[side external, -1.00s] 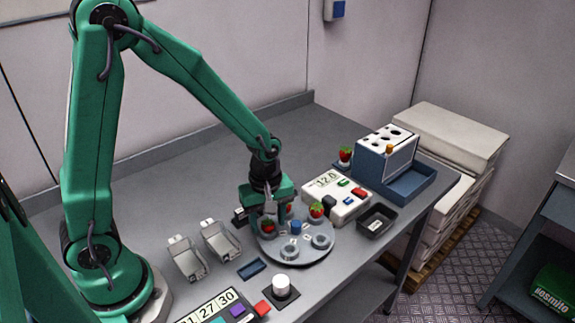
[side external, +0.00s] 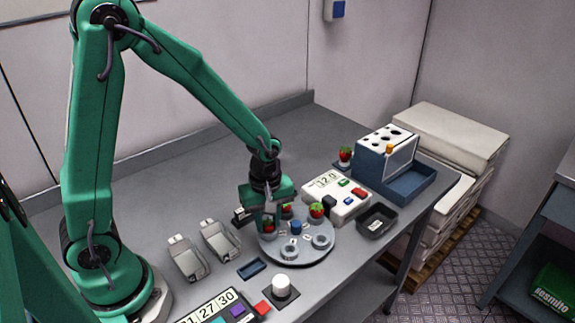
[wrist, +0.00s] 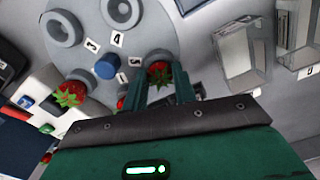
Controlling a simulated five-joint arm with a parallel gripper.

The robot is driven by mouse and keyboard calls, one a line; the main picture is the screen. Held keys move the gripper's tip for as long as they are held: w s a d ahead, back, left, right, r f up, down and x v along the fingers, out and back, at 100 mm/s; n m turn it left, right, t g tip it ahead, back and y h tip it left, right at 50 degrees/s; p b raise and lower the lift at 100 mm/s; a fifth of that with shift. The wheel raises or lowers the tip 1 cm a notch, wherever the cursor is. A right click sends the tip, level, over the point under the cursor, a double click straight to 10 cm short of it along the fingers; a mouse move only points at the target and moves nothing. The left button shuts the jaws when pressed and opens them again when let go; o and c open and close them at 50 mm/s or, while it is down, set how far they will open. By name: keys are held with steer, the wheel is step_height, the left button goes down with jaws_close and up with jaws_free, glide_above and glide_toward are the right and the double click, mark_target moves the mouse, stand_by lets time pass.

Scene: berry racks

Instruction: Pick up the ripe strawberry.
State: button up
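A red strawberry (side external: 268,228) with green leaves sits at the near-left of the round grey turntable (side external: 300,258); in the wrist view it shows (wrist: 159,70) beside the label 5. My gripper (side external: 267,224) is low over it, its two green fingers (wrist: 162,76) on either side. The berry fills the gap, so they appear shut on it. It is still at turntable height. A second strawberry (wrist: 121,102) is partly hidden behind a finger. A third strawberry (side external: 317,210), red with green at the top, stands at the turntable's far right.
A blue knob (side external: 296,227) is at the turntable's centre, with empty grey cups in front. A white scale (side external: 338,196), a dark tray (side external: 376,219) and a blue rack (side external: 386,165) stand right. Another strawberry (side external: 345,154) is beside the rack. Two grey holders (side external: 220,240) stand left.

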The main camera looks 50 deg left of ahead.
mark_target(268, 222)
steer(key=shift+r, duration=0.15)
steer(key=shift+r, duration=0.8)
step_height(268, 222, up, 2)
steer(key=shift+w+r, duration=0.1)
steer(key=s+d+r, duration=0.7)
steer(key=d, duration=0.2)
steer(key=shift+d, duration=0.25)
steer(key=shift+a, duration=0.1)
steer(key=s+a+f+n, duration=0.1)
steer(key=a+n, duration=0.3)
steer(key=a, duration=0.4)
steer(key=s+a+f+n, duration=0.2)
steer(key=a+f+n, duration=0.2)
steer(key=a, duration=0.4)
steer(key=shift+s+a+n, duration=0.15)
steer(key=shift+a+n, duration=0.15)
steer(key=shift+n, duration=0.2)
